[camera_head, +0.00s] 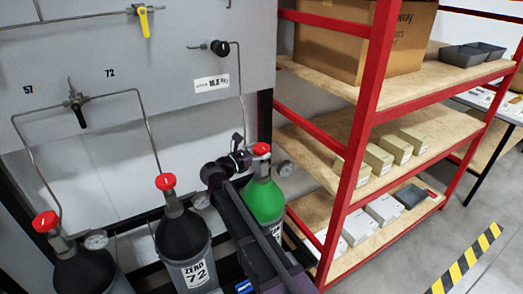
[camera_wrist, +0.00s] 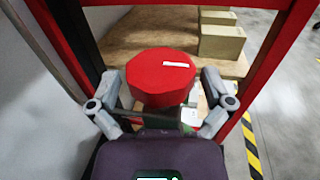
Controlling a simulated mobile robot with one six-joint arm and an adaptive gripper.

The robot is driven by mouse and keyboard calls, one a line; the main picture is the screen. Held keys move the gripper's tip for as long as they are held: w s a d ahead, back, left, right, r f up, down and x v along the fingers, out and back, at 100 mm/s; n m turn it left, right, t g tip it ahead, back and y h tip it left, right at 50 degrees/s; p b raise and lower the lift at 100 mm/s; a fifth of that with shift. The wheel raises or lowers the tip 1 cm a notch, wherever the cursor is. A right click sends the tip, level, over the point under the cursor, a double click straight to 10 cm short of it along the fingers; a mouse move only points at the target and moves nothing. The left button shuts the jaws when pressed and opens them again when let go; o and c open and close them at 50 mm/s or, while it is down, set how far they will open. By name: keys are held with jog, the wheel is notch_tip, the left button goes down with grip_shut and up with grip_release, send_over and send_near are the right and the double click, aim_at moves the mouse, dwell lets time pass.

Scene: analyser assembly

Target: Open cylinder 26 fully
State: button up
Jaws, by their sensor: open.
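A green cylinder (camera_head: 264,200) with a red valve knob (camera_head: 262,149) stands at the right end of the row. My arm hides its lower front, and I cannot read a number 26 on it. My gripper (camera_head: 240,158) is at this knob. In the wrist view the red knob (camera_wrist: 160,78) is faceted, with a white mark on top towards the right. My open gripper (camera_wrist: 161,92) has one finger on each side of it. Both fingers look apart from the knob, though contact is hard to judge.
A grey cylinder marked ZERO 72 (camera_head: 184,245) and another grey cylinder (camera_head: 84,270) stand to the left, both with red knobs. A gauge (camera_head: 285,168) sits right of the green cylinder. The panel (camera_head: 100,50) with pipes is behind. A red-framed shelf (camera_head: 372,95) stands close on the right.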

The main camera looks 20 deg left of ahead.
jog(key=shift+w+d, duration=0.15)
jog(key=shift+w, duration=0.05)
jog(key=c, duration=0.9)
jog(key=shift+c, duration=0.2)
